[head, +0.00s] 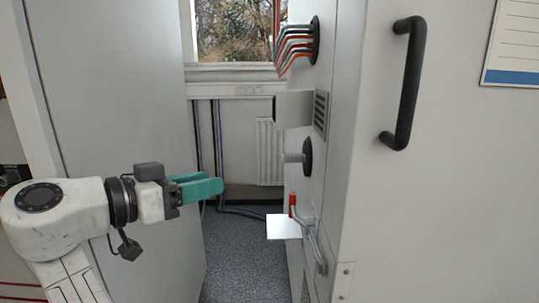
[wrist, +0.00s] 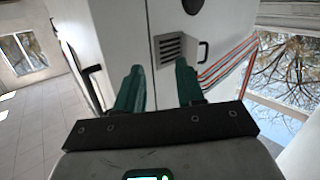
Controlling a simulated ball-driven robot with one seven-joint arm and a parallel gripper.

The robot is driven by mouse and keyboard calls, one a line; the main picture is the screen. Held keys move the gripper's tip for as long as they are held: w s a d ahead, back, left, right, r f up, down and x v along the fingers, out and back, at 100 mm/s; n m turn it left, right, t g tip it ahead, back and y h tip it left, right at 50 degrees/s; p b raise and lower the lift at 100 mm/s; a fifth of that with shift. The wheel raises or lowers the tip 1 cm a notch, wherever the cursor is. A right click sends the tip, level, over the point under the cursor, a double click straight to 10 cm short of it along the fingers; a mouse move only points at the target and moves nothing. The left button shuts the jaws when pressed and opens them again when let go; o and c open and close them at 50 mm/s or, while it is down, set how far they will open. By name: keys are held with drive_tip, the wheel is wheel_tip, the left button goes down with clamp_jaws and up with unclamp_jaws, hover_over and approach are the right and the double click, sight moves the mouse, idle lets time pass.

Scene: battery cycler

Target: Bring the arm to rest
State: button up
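My gripper (head: 205,188) has teal fingers and is at the left in the head view, pointing right. In the wrist view my gripper (wrist: 158,78) shows its two fingers spread apart with nothing between them. The fingers are in free air, apart from the white cabinet (head: 440,190) at the right. The same cabinet (wrist: 122,30) fills the upper middle of the wrist view.
The cabinet's side carries red and black cables (head: 297,45), a grey box (head: 294,107), a round stud (head: 293,158), a red lever (head: 292,204) and a white plate (head: 283,226). A black handle (head: 409,85) is on its front. A grey panel (head: 115,120) stands behind my arm.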

drive_tip(key=s+d+f+n+g+y+p, duration=0.1)
drive_tip(key=d+f+n+g+y+p, duration=0.3)
drive_tip(key=d+f, duration=1.85)
drive_tip(key=s+d+f+n+g+y+p, duration=0.1)
drive_tip(key=s+d+f+n+g+y, duration=0.2)
drive_tip(key=s+d+f, duration=0.85)
drive_tip(key=s+d+f+g+y+p, duration=0.1)
drive_tip(key=s+d+f+y, duration=0.1)
drive_tip(key=s, duration=1)
drive_tip(key=s+d+f+g+y+p, duration=0.2)
drive_tip(key=s+d+y, duration=0.1)
drive_tip(key=s, duration=0.9)
drive_tip(key=shift+n, duration=0.4)
